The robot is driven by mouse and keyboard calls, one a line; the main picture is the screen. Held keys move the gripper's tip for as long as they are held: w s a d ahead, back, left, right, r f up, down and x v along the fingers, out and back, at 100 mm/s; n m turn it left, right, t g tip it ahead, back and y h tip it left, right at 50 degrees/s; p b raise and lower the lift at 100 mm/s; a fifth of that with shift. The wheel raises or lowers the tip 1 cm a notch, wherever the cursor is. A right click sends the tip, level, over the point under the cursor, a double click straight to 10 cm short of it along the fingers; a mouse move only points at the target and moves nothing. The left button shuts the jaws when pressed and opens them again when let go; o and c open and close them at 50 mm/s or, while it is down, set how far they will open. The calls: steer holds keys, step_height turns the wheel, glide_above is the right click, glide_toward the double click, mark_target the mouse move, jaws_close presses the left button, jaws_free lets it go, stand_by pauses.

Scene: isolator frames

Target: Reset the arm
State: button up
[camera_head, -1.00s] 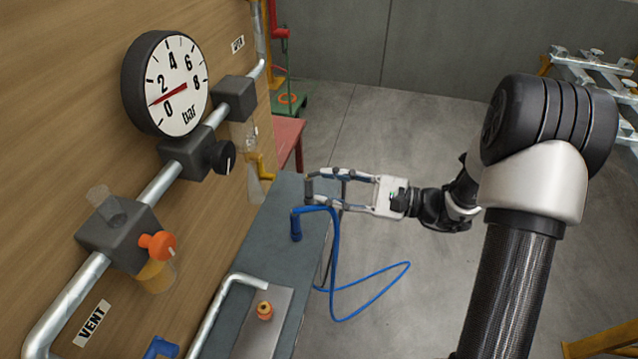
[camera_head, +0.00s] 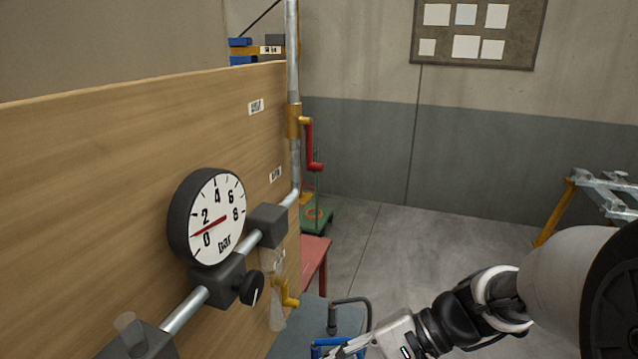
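My arm reaches in from the lower right of the head view. My gripper (camera_head: 345,350) is at the bottom edge, beside the grey bench (camera_head: 290,345). Its fingertips are mostly cut off by the frame edge, so I cannot tell whether it is open or shut. A bit of blue (camera_head: 328,343) shows next to the fingers, and a dark curved hose (camera_head: 352,301) stands just behind them. I cannot tell whether the gripper touches either.
A wooden panel (camera_head: 120,170) on the left carries a pressure gauge (camera_head: 212,217), pipes, a black knob (camera_head: 251,288) and a yellow handle (camera_head: 288,293). A red handle (camera_head: 312,147) is on the upright pipe. A red table (camera_head: 314,258) stands behind. The floor (camera_head: 420,240) at centre right is clear.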

steer(key=s+d+r+n+t+h, duration=0.3)
steer(key=s+d+n+t+h, duration=0.3)
steer(key=s+d+h, duration=0.3)
steer(key=d+n+h, duration=0.1)
steer(key=d+h, duration=0.1)
steer(key=shift+s+d+r, duration=0.25)
steer(key=shift+s+d, duration=0.05)
steer(key=shift+d, duration=0.05)
stand_by(0.6)
